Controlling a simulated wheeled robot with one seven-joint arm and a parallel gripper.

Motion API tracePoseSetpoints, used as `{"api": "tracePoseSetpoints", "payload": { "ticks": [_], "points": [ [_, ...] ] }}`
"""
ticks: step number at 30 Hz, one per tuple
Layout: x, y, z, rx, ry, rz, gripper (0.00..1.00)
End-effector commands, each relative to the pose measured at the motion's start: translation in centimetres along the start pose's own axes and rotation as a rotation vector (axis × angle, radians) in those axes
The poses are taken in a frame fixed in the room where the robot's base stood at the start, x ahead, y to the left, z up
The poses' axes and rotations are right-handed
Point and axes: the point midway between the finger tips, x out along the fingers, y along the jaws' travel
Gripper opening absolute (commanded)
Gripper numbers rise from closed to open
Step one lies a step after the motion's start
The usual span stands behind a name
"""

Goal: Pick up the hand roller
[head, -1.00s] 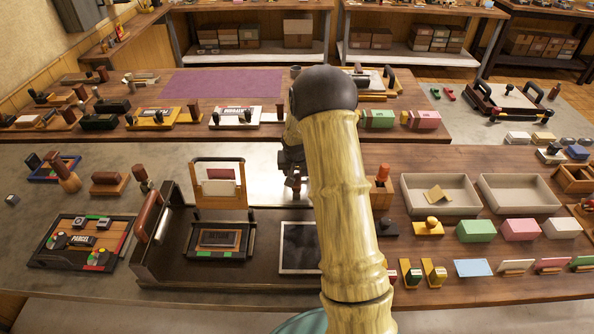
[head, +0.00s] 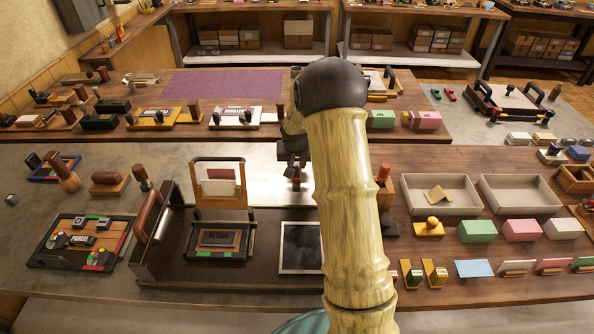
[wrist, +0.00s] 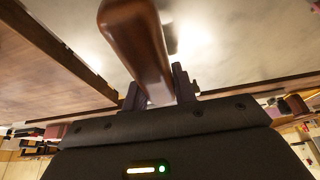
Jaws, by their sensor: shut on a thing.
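My gripper (head: 296,176) hangs over the bright metal plate behind the press, partly hidden by my own arm. In the wrist view my gripper (wrist: 160,88) is shut on the glossy brown wooden handle of the hand roller (wrist: 135,42). The handle runs between the two dark fingers and points up toward the top of the picture. In the head view only a small brown bit of the roller shows at the fingertips. Its rolling end cannot be made out, and I cannot tell whether it touches the plate.
The dark press bed (head: 265,268) with its brown-handled lever (head: 148,215) stands in front. Grey trays (head: 440,211), coloured blocks (head: 476,230) and stampers fill the right. A parcel plate set (head: 82,262) lies at left. The metal plate (head: 265,187) has clear room.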

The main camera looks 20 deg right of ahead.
Motion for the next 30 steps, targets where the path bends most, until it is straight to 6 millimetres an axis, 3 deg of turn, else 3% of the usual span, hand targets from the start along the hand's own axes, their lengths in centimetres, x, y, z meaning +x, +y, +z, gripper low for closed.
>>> {"api": "tracePoseSetpoints", "payload": {
  "ticks": [6, 10, 27, 28, 30],
  "points": [
    [-4.1, 0.0, -1.8, 0.002, 0.006, -0.001, 0.00],
    [-5.5, 0.0, -2.4, 0.001, 0.004, -0.001, 0.00],
    [-6.0, 0.0, -2.5, 0.000, 0.001, 0.000, 0.00],
    [-6.0, 0.0, -2.5, 0.000, 0.001, 0.000, 0.23],
    [-6.0, 0.0, -2.5, 0.000, 0.001, 0.000, 0.09]
  ]
}}
